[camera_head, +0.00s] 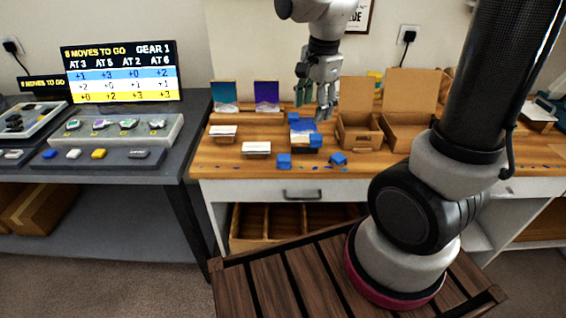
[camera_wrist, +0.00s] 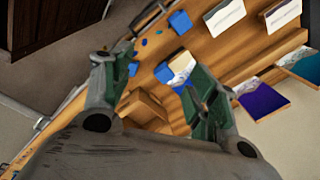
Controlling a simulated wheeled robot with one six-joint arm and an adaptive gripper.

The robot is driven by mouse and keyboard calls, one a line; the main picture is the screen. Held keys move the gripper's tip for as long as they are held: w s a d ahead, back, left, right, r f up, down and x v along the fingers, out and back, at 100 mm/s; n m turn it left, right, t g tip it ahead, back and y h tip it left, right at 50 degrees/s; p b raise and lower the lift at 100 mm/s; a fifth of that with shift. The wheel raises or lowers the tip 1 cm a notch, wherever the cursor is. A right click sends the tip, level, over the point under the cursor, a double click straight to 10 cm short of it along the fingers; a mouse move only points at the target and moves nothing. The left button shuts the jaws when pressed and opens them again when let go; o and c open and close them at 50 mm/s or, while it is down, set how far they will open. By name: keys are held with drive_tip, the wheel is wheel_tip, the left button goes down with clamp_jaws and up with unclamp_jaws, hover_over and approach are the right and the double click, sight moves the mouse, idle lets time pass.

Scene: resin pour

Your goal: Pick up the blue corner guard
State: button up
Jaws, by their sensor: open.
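Several small blue corner guards are on the wooden workbench. One (camera_head: 284,161) lies near the front edge and another (camera_head: 338,158) lies to its right. More blue sits at the corners of a pale panel (camera_head: 305,126) below my gripper. My gripper (camera_head: 314,102) is open and empty, pointing down above that panel. The wrist view shows a loose blue guard (camera_wrist: 180,21) at the top and a blue corner (camera_wrist: 163,72) between my fingers (camera_wrist: 160,76). The right finger hides part of the panel there.
Open cardboard boxes (camera_head: 362,132) stand right of the panel. Purple (camera_head: 266,94) and teal (camera_head: 224,94) panels stand at the back. White cards on small blocks (camera_head: 257,148) are at the left. Blue specks dot the front edge. A grey table with a display (camera_head: 120,72) is further left.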

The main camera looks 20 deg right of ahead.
sight(282, 157)
drive_tip(key=w+a+f+m, duration=0.1)
drive_tip(key=f+m, duration=0.1)
drive_tip(key=f, duration=0.1)
drive_tip(key=w+a+f+m+g, duration=0.1)
drive_tip(key=a+f+m, duration=0.1)
drive_tip(key=w+a+f+m, duration=0.2)
drive_tip(key=f, duration=0.1)
drive_tip(key=shift+a+f, duration=0.2)
drive_tip(key=shift+f, duration=0.15)
drive_tip(key=shift+m, duration=0.5)
drive_tip(key=f, duration=0.5)
drive_tip(key=a+f, duration=0.1)
drive_tip(key=f, duration=0.2)
drive_tip(key=shift+w+a+f, duration=0.1)
drive_tip(key=shift+w+f, duration=0.05)
drive_tip(key=shift+f, duration=0.15)
drive_tip(key=c, duration=0.8)
